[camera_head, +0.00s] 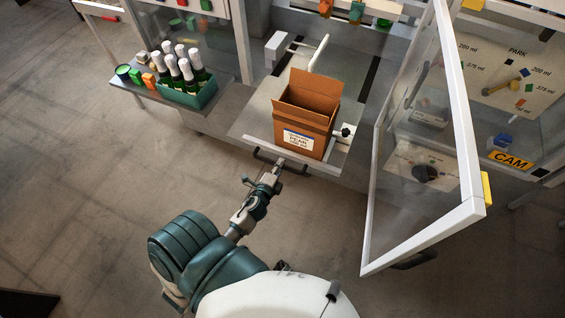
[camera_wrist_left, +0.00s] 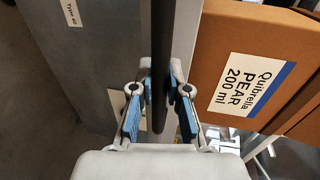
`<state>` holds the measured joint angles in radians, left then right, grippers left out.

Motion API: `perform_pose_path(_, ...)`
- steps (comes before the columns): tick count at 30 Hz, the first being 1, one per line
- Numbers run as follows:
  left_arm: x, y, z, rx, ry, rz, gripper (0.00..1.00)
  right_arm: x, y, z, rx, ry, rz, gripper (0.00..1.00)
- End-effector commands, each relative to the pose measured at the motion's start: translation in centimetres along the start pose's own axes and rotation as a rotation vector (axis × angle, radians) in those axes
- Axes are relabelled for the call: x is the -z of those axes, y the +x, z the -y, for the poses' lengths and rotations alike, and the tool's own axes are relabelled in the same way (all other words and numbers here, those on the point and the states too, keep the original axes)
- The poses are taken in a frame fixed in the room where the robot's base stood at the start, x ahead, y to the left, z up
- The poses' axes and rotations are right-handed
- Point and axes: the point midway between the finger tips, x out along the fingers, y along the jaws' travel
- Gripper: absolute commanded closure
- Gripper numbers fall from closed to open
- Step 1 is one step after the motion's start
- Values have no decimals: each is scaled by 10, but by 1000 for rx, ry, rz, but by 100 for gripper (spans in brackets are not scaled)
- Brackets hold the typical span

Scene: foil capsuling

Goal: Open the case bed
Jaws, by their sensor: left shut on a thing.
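The case bed (camera_head: 262,116) is a grey metal tray with a dark bar handle (camera_head: 296,170) along its front edge. An open cardboard case (camera_head: 300,143) with a white label stands on it, flaps up. My left gripper (camera_head: 278,164) reaches the handle from the front. In the left wrist view, the blue-padded fingers of my left gripper (camera_wrist_left: 160,85) are closed around the dark handle bar (camera_wrist_left: 162,35). The case (camera_wrist_left: 220,50), labelled Quibrella PEAR 200 ml, shows right of the bar. My right gripper is not in view.
A green crate (camera_head: 203,97) of white-capped bottles stands on a side shelf at the left. A white-framed glass door (camera_head: 468,140) stands open at the right, with a yellow CAM sign (camera_head: 511,160) beyond it. The floor in front is clear at the left.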

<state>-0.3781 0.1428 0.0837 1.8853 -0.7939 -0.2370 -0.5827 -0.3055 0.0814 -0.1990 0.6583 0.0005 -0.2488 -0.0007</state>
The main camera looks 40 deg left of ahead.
Motion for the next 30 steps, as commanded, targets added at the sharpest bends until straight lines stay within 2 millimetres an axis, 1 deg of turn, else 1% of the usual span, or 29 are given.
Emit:
perform_pose_path(1,-6,0,-2,-7,5,14,100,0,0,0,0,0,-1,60)
perform_pose_path(9,-7,0,-2,-6,5,14,100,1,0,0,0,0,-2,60)
perform_pose_path(10,-7,0,-2,-6,5,14,83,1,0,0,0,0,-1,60)
perform_pose_path(11,-7,0,-2,-5,5,14,75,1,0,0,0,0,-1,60)
perform_pose_path(12,-6,0,-2,-5,4,14,65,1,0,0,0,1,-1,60)
perform_pose_path(13,-6,0,-2,-4,4,12,59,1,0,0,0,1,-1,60)
perform_pose_path(25,0,-1,1,0,4,7,59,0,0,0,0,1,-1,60)
perform_pose_path(28,1,-8,1,0,4,6,59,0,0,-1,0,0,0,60)
perform_pose_path(30,0,-18,0,-1,4,5,59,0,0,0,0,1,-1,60)
